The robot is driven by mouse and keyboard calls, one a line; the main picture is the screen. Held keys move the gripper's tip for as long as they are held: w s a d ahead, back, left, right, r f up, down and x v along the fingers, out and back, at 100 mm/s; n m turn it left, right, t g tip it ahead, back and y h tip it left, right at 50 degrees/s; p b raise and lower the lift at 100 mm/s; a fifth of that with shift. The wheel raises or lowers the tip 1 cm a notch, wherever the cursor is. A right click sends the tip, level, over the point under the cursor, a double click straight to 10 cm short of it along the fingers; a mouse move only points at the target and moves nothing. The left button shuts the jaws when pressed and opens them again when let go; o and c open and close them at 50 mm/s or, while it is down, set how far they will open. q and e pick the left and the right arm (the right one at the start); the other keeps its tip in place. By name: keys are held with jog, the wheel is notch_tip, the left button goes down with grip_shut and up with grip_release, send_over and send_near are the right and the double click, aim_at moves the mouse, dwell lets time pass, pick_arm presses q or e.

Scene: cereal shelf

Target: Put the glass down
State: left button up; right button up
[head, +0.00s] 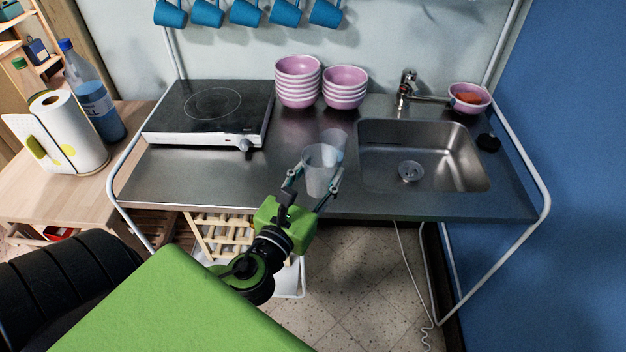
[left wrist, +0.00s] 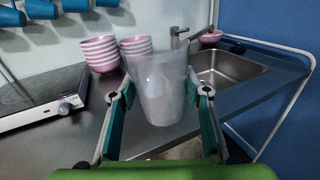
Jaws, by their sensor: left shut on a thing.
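A clear, frosted-looking glass (head: 319,174) is upright between the fingers of my left gripper (head: 315,180), at the front part of the steel counter (head: 190,180), left of the sink. My left gripper is shut on it, one finger on each side. The left wrist view shows the same glass (left wrist: 162,88) between the two teal-padded fingers (left wrist: 160,98). I cannot tell whether its base touches the counter. A pale translucent shape (head: 335,141) shows just behind the glass; I cannot tell whether it is a second glass or a reflection. My right gripper is not in view.
Two stacks of pink bowls (head: 297,82) (head: 345,88) stand behind, beside a hotplate (head: 212,108) at left. The sink (head: 455,160) with its faucet (head: 405,90) and a pink bowl (head: 468,98) are at right. Bare counter lies left of the glass.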

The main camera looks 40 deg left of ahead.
pick_arm(q)
jog(key=w+a+f, duration=0.1)
jog(key=f, duration=0.1)
jog(key=w+a+f, duration=0.2)
jog(key=w+f, duration=0.1)
jog(key=shift+w+a+f+b, duration=0.1)
jog(key=shift+a+f+b, duration=0.25)
jog(key=shift+a+b, duration=0.05)
jog(key=shift+w+a+f, duration=0.2)
jog(key=shift+f, duration=0.1)
notch_tip(320, 180, down, 3)
jog(key=shift+f, duration=0.1)
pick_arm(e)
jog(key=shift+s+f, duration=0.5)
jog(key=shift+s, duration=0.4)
pick_arm(q)
jog(key=shift+f, duration=0.1)
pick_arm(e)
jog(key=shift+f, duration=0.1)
